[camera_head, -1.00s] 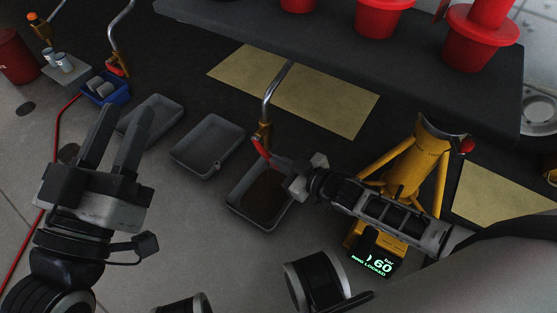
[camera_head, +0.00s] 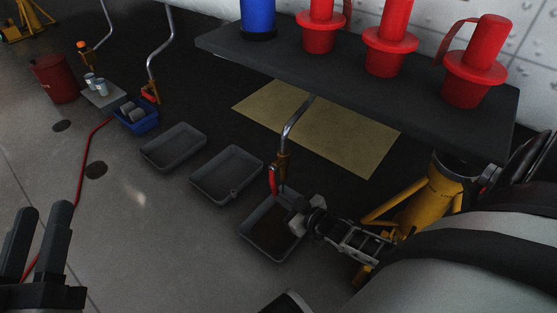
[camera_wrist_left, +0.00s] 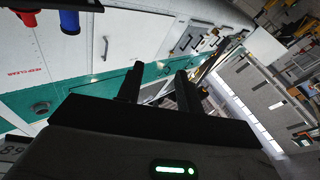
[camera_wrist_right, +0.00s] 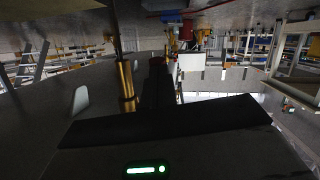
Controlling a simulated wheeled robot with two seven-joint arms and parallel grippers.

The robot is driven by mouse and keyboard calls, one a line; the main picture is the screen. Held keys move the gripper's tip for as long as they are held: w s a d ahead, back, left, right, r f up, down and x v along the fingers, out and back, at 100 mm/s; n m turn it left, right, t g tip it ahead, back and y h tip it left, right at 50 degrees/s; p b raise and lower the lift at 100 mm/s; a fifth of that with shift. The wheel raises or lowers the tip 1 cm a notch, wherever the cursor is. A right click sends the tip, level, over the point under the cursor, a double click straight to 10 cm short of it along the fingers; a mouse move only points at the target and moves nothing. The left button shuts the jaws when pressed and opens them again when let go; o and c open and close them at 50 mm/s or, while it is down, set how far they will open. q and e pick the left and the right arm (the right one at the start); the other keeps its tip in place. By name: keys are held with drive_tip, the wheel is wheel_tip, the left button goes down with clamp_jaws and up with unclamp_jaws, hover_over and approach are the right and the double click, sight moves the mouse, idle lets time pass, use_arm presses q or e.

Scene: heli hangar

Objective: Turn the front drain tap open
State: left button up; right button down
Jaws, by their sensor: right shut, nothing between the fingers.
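The nearest drain tap (camera_head: 283,163) is a brass body on a bent metal pipe, with a red lever (camera_head: 273,181) pointing down alongside it. My right gripper (camera_head: 287,196) is shut and empty, just beside and below the lever. Whether it touches the lever cannot be told. In the right wrist view the brass tap body (camera_wrist_right: 126,85) stands left of the shut fingers (camera_wrist_right: 158,75), with a dark red patch at their tips. My left gripper (camera_head: 36,238) is open and empty at the lower left. Its spread fingers (camera_wrist_left: 158,88) also show in the left wrist view.
A grey tray (camera_head: 252,224) with brown liquid lies under the tap; two empty trays (camera_head: 227,176) (camera_head: 173,147) lie left. Two more taps (camera_head: 150,92) (camera_head: 82,46) stand farther left. A yellow jack (camera_head: 425,198) is close right of my right arm. Left floor is mostly clear.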

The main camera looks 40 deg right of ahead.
use_arm(q)
drive_tip(key=shift+w+r+m+t+h+b, duration=0.2)
drive_tip(key=shift+r+m+t+h+b, duration=0.25)
drive_tip(key=shift+r+m, duration=0.4)
use_arm(e)
drive_tip(key=x, duration=0.2)
drive_tip(key=shift+w+a+f, duration=0.2)
drive_tip(key=shift+f, duration=0.15)
drive_tip(key=shift+w, duration=0.1)
drive_tip(key=shift+r, duration=0.1)
